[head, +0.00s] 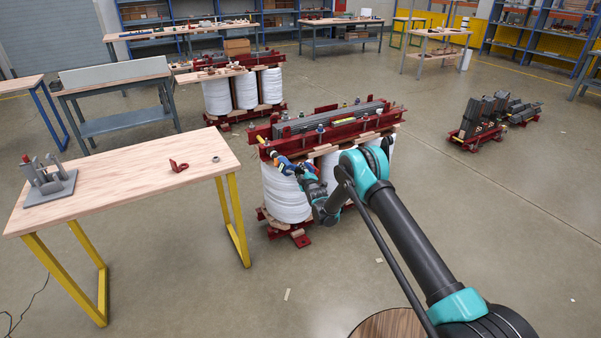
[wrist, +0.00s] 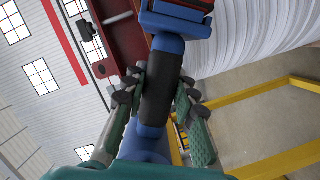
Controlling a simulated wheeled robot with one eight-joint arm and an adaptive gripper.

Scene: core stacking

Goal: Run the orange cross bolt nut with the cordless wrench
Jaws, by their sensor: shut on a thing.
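My gripper (head: 312,183) is at the near left end of the core with white coils. In the wrist view my gripper (wrist: 157,90) is shut on the cordless wrench (wrist: 160,95), with fingers on both sides of its black grip. The wrench has a blue body and a blue block at its far end. It also shows small in the head view (head: 287,166), just below the end of the red clamp beam (head: 330,133). A small orange-red spot (head: 262,139) shows at the beam's left end; I cannot tell whether it is the orange nut. The wrench's working tip is hidden.
In the wrist view a red beam (wrist: 122,40) with dark bolts runs beside the wrench, and a white coil (wrist: 245,35) is close on the right. A wooden table (head: 125,177) with yellow legs stands at left. Open floor (head: 480,210) lies to the right.

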